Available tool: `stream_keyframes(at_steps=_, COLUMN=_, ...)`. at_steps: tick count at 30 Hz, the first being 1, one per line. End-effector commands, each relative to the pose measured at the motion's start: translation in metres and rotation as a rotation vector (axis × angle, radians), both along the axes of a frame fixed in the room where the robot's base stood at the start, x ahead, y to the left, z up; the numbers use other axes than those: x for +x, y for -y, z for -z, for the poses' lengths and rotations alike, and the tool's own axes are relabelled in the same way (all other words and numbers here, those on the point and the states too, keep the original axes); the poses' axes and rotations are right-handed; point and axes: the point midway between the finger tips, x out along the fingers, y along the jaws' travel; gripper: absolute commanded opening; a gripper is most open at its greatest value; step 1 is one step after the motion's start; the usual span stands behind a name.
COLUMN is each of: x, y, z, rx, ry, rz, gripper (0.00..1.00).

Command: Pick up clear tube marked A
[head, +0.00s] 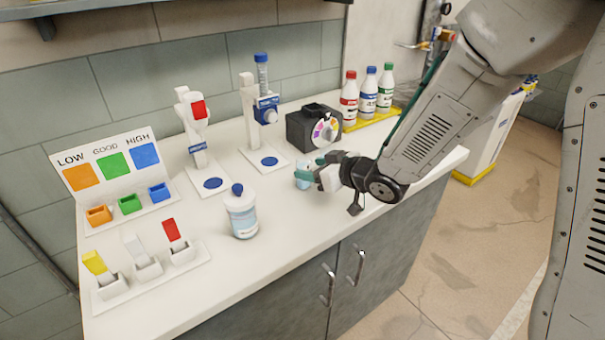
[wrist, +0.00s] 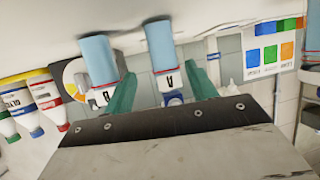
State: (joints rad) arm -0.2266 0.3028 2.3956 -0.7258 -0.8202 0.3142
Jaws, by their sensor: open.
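The tube marked A (wrist: 165,60) shows in the wrist view, which looks upside down. It has a light blue body and a white band with a black letter A. My gripper (wrist: 160,72) is open, with one teal finger on each side of this tube in the picture. Whether they touch it, I cannot tell. A second, similar tube (wrist: 98,62) is left of it, close to the left finger; its letter is partly hidden. In the head view my gripper (head: 313,173) is low over the counter, and a pale blue tube (head: 302,181) shows partly behind the fingers.
The white counter (head: 290,225) also holds a black box with a colour dial (head: 314,130), capped bottles (head: 368,92) on a yellow tray, two white stands, a white bottle (head: 241,213) and a colour sign (head: 112,165) with bins. Clear counter lies in front of the gripper.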

Motion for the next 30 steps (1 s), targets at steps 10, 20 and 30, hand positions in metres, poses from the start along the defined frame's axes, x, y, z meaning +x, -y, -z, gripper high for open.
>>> stream_keyframes(at_steps=10, x=0.025, y=-0.036, z=0.017, rx=-0.002, ry=-0.001, rz=-0.002, gripper=0.57)
stream_keyframes(at_steps=20, x=0.027, y=-0.039, z=0.018, rx=-0.001, ry=0.0, rz=-0.003, gripper=0.4)
stream_keyframes(at_steps=30, x=0.027, y=-0.039, z=0.017, rx=-0.001, ry=0.0, rz=-0.003, gripper=0.07)
